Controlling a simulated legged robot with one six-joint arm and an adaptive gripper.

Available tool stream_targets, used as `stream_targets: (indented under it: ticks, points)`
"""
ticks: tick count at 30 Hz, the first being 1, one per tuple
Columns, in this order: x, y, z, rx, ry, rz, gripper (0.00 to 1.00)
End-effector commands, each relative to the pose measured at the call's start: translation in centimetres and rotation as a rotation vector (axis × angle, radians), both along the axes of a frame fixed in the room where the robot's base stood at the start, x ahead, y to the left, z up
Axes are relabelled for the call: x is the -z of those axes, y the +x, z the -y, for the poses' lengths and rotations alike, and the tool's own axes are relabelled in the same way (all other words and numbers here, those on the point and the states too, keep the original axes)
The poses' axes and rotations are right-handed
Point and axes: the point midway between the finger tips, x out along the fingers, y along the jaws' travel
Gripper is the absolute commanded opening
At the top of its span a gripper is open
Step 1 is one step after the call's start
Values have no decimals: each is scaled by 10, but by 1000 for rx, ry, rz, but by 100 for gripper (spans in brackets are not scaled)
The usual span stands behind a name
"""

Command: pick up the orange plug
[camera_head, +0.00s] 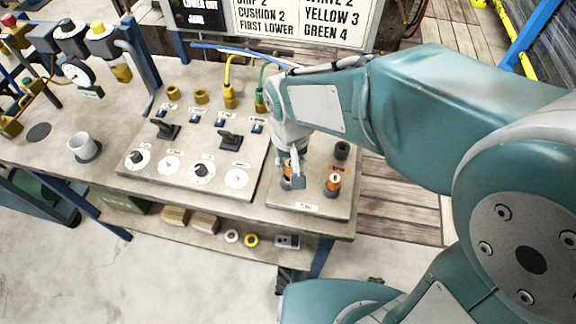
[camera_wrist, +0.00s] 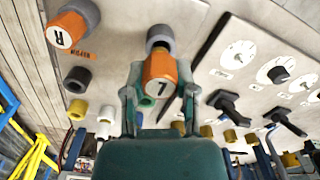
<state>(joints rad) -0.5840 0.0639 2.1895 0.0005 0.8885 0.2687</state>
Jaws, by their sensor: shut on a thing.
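An orange plug (camera_wrist: 160,68) with a white end marked with a black L-like letter sits between the fingers of my gripper (camera_wrist: 158,92). The fingers close on it from both sides. A grey collar (camera_wrist: 160,38) is right behind the plug; I cannot tell whether the plug is still seated in it. In the head view my gripper (camera_head: 293,172) is low over the right-hand panel and partly hides this plug. A second orange plug (camera_wrist: 72,28), marked R, stands in a grey collar beside it; it also shows in the head view (camera_head: 333,184).
An empty dark socket (camera_head: 342,150) is behind the second plug. To the left, a panel (camera_head: 205,150) carries dials and black levers. Yellow and green plugs (camera_head: 229,97) with cables stand behind. A white cup (camera_head: 83,146) is on the bench at left.

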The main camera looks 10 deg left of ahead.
Motion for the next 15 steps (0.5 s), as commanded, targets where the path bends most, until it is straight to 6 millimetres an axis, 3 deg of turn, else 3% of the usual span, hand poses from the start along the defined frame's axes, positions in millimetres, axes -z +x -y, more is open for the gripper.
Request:
stream_targets:
  ticks: [9, 15]
  points:
    - [-46, -34, 14, 0, 4, 5, 0]
    - [-60, -63, 26, -1, 2, 3, 0]
